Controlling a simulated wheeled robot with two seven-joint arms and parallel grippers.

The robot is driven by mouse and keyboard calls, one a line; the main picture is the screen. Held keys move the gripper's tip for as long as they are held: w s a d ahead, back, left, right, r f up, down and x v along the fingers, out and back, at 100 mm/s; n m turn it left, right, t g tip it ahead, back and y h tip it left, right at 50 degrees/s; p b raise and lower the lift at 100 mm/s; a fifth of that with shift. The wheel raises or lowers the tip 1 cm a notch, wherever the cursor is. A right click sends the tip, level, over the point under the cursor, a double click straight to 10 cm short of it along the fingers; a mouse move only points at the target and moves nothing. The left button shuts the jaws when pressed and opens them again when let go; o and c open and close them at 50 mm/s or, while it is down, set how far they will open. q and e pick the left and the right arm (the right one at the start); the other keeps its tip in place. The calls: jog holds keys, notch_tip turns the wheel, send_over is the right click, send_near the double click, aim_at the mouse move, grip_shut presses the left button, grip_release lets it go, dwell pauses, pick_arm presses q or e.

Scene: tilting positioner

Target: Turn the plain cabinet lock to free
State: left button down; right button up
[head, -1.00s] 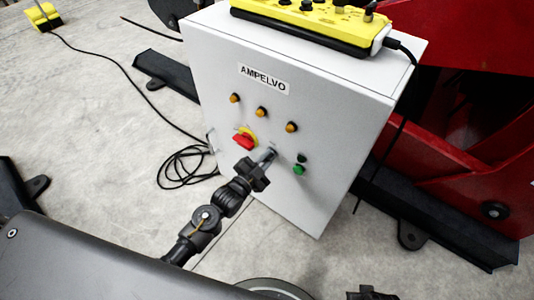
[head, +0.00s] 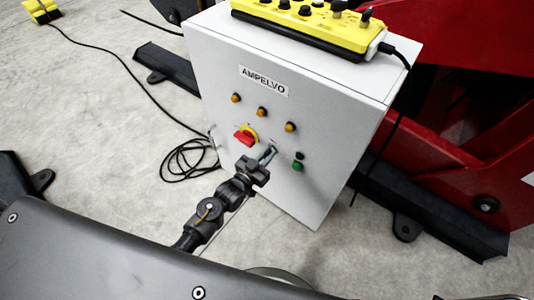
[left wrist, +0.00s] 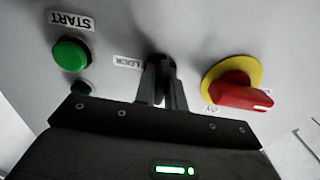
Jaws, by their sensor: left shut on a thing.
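The grey cabinet (head: 235,50) labelled AMPELVO stands in the middle of the head view. Its lock (left wrist: 156,60) shows only as a small dark part beside a LOCK label (left wrist: 128,62) in the left wrist view, mostly hidden by my fingers. My left gripper (head: 269,153) reaches the cabinet front at the lock, and its fingers (left wrist: 161,84) are shut on the lock in the left wrist view. How far the lock is turned cannot be told. My right gripper is not in view.
A red handle on a yellow disc (head: 244,138) is left of the lock in the head view. A green START button (head: 297,166) is to its right, with amber lamps (head: 261,111) above. A yellow pendant (head: 310,22) lies on top. Cable (head: 185,158) coils on the floor.

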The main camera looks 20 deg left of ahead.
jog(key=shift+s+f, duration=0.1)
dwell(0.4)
pick_arm(q)
jog(key=c, duration=1.5)
grip_release()
jog(key=shift+o, duration=0.2)
jog(key=v, duration=1)
jog(key=shift+s, duration=0.35)
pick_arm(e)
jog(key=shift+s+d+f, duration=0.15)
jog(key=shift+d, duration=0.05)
pick_arm(q)
jog(key=shift+f, duration=0.15)
